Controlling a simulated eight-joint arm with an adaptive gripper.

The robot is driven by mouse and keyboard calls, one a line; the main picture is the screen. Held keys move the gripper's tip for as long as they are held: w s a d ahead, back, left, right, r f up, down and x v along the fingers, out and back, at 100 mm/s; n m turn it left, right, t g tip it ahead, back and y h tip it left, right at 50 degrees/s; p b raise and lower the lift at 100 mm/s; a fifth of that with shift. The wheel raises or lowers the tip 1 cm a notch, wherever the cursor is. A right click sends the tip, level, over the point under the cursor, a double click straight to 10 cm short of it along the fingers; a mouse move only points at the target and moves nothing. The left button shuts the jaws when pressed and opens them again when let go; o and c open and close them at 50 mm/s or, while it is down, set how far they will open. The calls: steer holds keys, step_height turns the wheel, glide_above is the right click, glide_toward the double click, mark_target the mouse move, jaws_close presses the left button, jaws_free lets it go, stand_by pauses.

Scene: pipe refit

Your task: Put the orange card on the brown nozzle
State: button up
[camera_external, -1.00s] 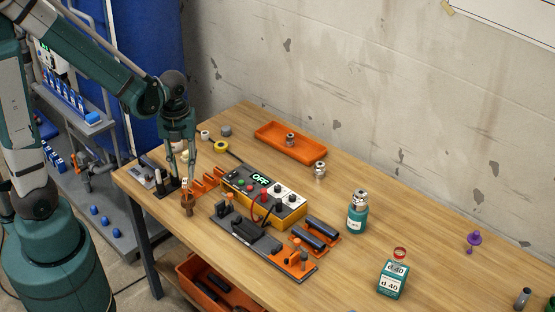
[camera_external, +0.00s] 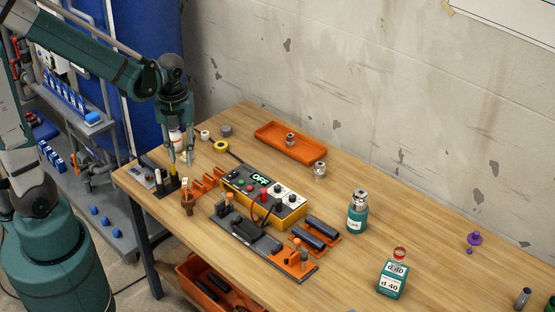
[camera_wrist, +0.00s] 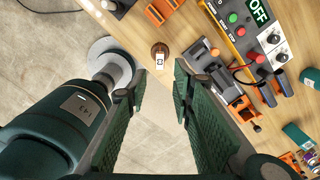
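The brown nozzle (camera_external: 187,210) stands upright near the table's front left edge. I cannot tell how firmly the card is seated. My gripper (camera_external: 181,164) is open above and behind the nozzle, apart from it. In the wrist view its fingers (camera_wrist: 163,79) are spread with nothing between them.
A yellow meter reading OFF (camera_external: 262,197) and a dark tool board (camera_external: 255,243) stand right of the nozzle. An orange rack (camera_external: 207,183) is close beside it. A black stand (camera_external: 166,189) is on its left. The orange tray (camera_external: 290,143) lies behind. The table's right half has free room.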

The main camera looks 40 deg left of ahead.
steer(key=shift+r, duration=0.1)
stand_by(0.3)
steer(key=s+a+r+n+t, duration=0.2)
steer(key=r+n, duration=0.5)
steer(key=n, duration=0.6)
steer(key=s+a+r+n+t, duration=0.3)
steer(key=r+n, duration=0.5)
steer(key=n, duration=0.6)
steer(key=shift+s+t, duration=0.6)
steer(key=shift+t, duration=0.5)
steer(key=shift+f+b, duration=1.7)
steer(key=shift+b, duration=0.05)
